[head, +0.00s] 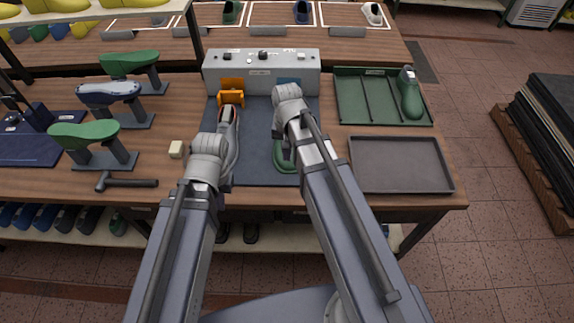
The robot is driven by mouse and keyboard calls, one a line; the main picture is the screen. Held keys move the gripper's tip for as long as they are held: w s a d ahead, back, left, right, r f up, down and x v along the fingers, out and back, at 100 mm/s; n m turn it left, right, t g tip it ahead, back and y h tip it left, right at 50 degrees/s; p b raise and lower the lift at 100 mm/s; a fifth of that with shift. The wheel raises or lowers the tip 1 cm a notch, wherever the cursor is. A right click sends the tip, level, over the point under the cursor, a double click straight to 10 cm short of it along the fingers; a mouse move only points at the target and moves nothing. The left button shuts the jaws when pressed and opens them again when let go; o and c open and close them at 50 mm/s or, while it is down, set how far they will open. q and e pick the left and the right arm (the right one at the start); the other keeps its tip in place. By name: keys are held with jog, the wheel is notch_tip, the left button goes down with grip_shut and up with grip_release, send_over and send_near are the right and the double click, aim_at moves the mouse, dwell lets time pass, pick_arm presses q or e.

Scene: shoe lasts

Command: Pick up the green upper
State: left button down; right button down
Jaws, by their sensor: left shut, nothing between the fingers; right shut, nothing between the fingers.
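A green shoe-shaped piece (283,157) lies on the dark mat (255,165) at the middle of the bench, partly covered by my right arm. Another green shoe form (410,93) lies in the green tray (347,113) at the right. My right gripper (287,93) is over the far part of the mat, beyond the partly covered green piece; it is shut and empty, its fingers mostly hidden by the wrist. My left gripper (211,143) is shut and empty over the mat's left edge, beside a grey shoe (231,150).
An orange clamp (231,93) stands before a grey control box (262,70). Green and blue forms on stands (108,93) and a hammer (127,183) are at the left. A small cream block (177,149) lies near the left arm. An empty grey tray (400,163) is at the right.

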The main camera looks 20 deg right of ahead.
aim_at(288, 171)
notch_tip(288, 171, down, 10)
jog(key=b, duration=1)
jog(key=shift+f, duration=0.25)
jog(key=w, duration=0.1)
jog(key=w+d, duration=0.1)
jog(key=w, duration=0.1)
jog(key=shift+w+d+r, duration=0.15)
jog(key=shift+w+r, duration=0.1)
jog(key=shift+w+d, duration=0.1)
jog(key=shift+w, duration=0.05)
jog(key=shift+w+d, duration=0.3)
jog(key=shift+w, duration=0.45)
jog(key=shift+s, duration=0.2)
